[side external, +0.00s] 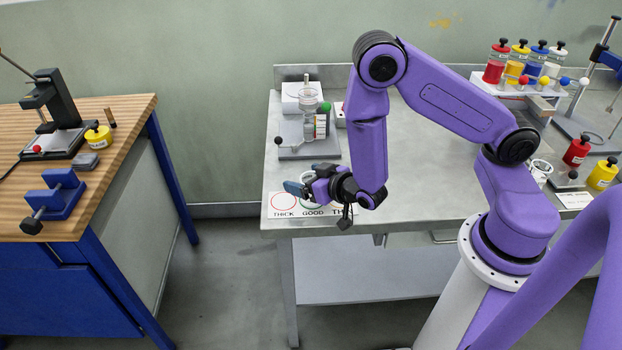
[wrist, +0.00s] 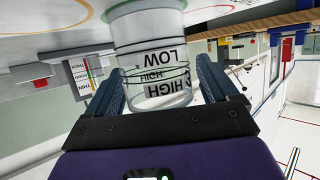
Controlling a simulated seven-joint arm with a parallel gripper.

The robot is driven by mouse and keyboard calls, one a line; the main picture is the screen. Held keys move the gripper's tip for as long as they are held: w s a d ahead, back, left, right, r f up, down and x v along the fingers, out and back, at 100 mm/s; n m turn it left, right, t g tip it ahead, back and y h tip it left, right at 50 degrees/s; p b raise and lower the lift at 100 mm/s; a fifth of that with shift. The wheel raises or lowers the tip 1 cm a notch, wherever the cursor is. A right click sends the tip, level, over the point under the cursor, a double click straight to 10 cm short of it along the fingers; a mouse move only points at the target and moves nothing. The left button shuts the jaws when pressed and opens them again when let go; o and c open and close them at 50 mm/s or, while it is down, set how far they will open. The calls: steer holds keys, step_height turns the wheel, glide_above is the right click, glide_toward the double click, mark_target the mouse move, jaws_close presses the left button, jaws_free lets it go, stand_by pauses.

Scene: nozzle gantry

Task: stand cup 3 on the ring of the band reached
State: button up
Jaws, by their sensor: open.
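A clear cup (wrist: 152,62) with HIGH and LOW lettering stands between the fingers of my gripper (wrist: 160,82) in the wrist view, which looks upside down. My gripper is open around it. The cup's foot is at the ring card, between an orange arc at left and another arc at right, apparently at the middle green ring. I cannot read a cup number. In the side view my gripper (side external: 305,189) is low over the ring card (side external: 284,202), marked THICK, GOOD and a partly hidden third word; it largely hides the cup there.
A flow stand (side external: 309,125) with a green ball and a small scale stands behind my gripper; its THIN-GOOD-THICK scale (wrist: 88,78) shows in the wrist view. Coloured jars (side external: 522,62) and another cup (side external: 541,170) are at right. The bench's front edge is close to the card.

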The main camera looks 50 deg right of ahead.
steer(key=shift+r, duration=0.15)
steer(key=d+v, duration=0.1)
steer(key=v, duration=1.1)
steer(key=s+a+r+n+g+y, duration=0.3)
steer(key=s+a+n+g+y, duration=0.3)
steer(key=s+a+g, duration=0.55)
steer(key=s+d+r+n+g+h, duration=0.1)
steer(key=s+d+r+n+h, duration=0.3)
steer(key=d+r+n, duration=0.3)
steer(key=d+r, duration=0.1)
steer(key=d, duration=0.2)
steer(key=shift+s+g, duration=0.25)
steer(key=shift+g, duration=0.1)
